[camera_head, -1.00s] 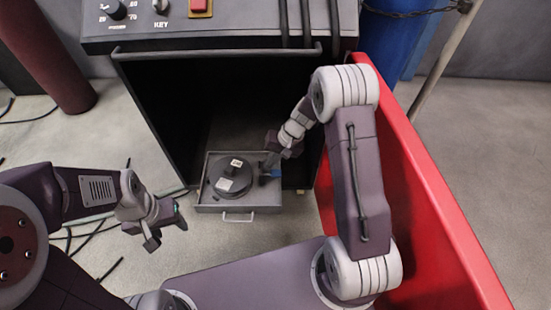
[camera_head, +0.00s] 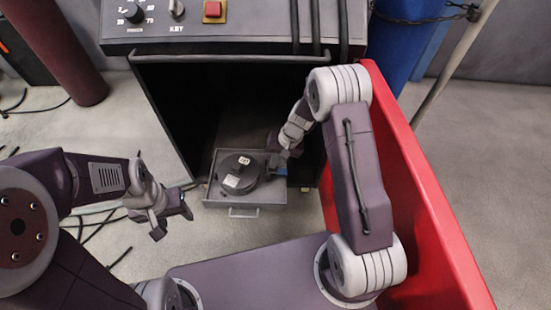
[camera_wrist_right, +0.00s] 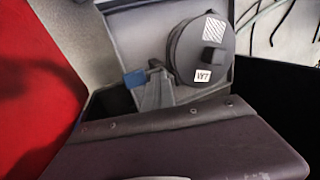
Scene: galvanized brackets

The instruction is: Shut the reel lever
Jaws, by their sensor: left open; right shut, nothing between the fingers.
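A round dark reel (camera_head: 237,180) with pale labels lies in a grey open drawer (camera_head: 245,205) at the foot of the console; the reel also shows in the right wrist view (camera_wrist_right: 190,52). A small blue piece (camera_head: 281,172), perhaps the lever's tip, is at the reel's right; it shows in the wrist view (camera_wrist_right: 135,79). My right gripper (camera_head: 278,162) is shut and empty, beside the blue piece and the reel's edge. Whether it touches them is unclear. My left gripper (camera_head: 173,220) is open and empty above the floor, left of the drawer.
The console (camera_head: 255,28) with knobs and a red button stands above a dark open bay. A red panel (camera_head: 425,210) runs along my right arm. A blue cylinder (camera_head: 408,45) stands behind it. Cables lie on the floor at left. The floor in front of the drawer is clear.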

